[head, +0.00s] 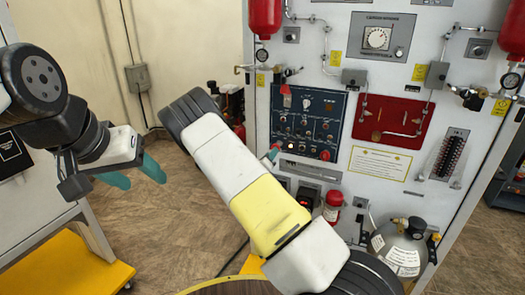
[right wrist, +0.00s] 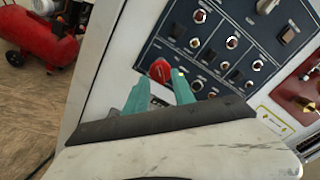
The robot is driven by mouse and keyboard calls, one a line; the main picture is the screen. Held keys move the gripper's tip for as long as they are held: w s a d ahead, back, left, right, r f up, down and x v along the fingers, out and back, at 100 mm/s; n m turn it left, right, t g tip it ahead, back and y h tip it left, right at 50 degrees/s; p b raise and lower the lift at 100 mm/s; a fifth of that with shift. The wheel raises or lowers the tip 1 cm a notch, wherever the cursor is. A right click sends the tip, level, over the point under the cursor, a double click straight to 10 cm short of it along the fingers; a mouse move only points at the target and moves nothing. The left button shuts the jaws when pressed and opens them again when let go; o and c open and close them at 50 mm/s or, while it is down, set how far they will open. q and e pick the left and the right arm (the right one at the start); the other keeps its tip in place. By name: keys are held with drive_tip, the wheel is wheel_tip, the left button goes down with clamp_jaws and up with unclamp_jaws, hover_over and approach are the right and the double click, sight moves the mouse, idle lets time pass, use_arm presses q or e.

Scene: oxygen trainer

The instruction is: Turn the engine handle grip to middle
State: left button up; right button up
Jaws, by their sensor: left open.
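A red knob-like part (right wrist: 160,71) shows between the fingers of my right gripper (right wrist: 160,88) in the right wrist view, at the lower left of the dark blue control panel (right wrist: 238,62). It may be the engine handle grip; no label is readable. The two teal fingers stand apart, with gaps beside the red part. In the head view my right gripper (head: 272,153) is mostly hidden by my own arm, at the left edge of the blue panel (head: 313,108). My left gripper (head: 136,176) is open and empty at the left, well away from the panel.
A red plate (head: 391,121) with brass fittings is right of the panel. A grey cylinder (head: 403,248) stands below. A red compressor (right wrist: 45,35) is left of the cabinet. The floor in the middle is bare.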

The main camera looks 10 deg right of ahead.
drive_tip(key=shift+w+d, duration=0.4)
drive_tip(key=shift+w, duration=0.2)
clamp_jaws()
drive_tip(key=shift+m, duration=4.4)
